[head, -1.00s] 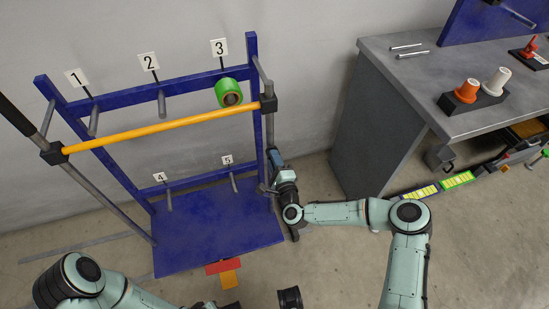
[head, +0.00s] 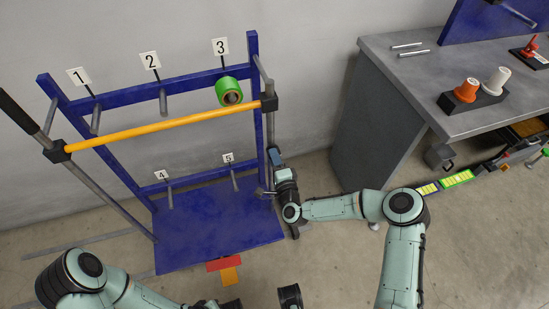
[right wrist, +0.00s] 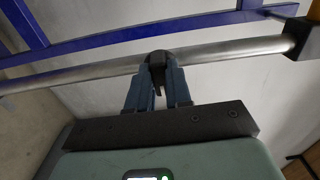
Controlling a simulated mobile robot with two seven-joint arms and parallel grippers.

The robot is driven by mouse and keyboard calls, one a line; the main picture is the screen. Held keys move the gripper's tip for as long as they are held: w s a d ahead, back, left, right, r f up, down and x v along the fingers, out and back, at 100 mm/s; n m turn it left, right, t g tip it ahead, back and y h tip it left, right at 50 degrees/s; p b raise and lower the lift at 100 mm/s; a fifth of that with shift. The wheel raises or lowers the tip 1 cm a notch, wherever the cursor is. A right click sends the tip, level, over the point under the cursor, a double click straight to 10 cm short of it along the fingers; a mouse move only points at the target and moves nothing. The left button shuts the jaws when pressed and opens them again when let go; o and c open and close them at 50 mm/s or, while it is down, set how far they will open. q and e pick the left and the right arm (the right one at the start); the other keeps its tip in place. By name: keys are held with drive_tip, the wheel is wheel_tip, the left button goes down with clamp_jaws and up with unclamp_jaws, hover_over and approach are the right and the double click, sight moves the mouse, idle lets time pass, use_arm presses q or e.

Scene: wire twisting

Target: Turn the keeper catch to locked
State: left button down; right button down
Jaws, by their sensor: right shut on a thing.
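The keeper catch (right wrist: 157,66) is a small dark piece on a grey metal bar (right wrist: 225,51), seen in the right wrist view. My right gripper (right wrist: 157,80) is shut on it, with one blue-grey finger on each side. A narrow dark tab points down between the fingers. I cannot tell from its shape whether it is locked. In the head view my right gripper (head: 276,160) is at the right post of the blue rack (head: 252,130), below the yellow bar's end, and hides the catch.
The yellow bar (head: 165,127) with black end blocks crosses the rack's front. A green spool (head: 229,91) hangs on peg 3; the other pegs look empty. A grey workbench (head: 400,85) with orange and white spools stands to the right.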

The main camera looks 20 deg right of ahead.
drive_tip(key=shift+d, duration=0.1)
drive_tip(key=c, duration=1)
unclamp_jaws()
drive_tip(key=shift+c, duration=0.2)
use_arm(q)
drive_tip(key=shift+s+d+r+g+p, duration=0.2)
drive_tip(key=shift+s+d+r+p, duration=0.1)
drive_tip(key=shift+s+r+p, duration=0.25)
drive_tip(key=shift+s+d+r+g+p, duration=0.25)
drive_tip(key=shift+s+r, duration=0.2)
drive_tip(key=shift+s, duration=0.25)
use_arm(e)
drive_tip(key=s, duration=1.3)
drive_tip(key=shift+s+d, duration=0.2)
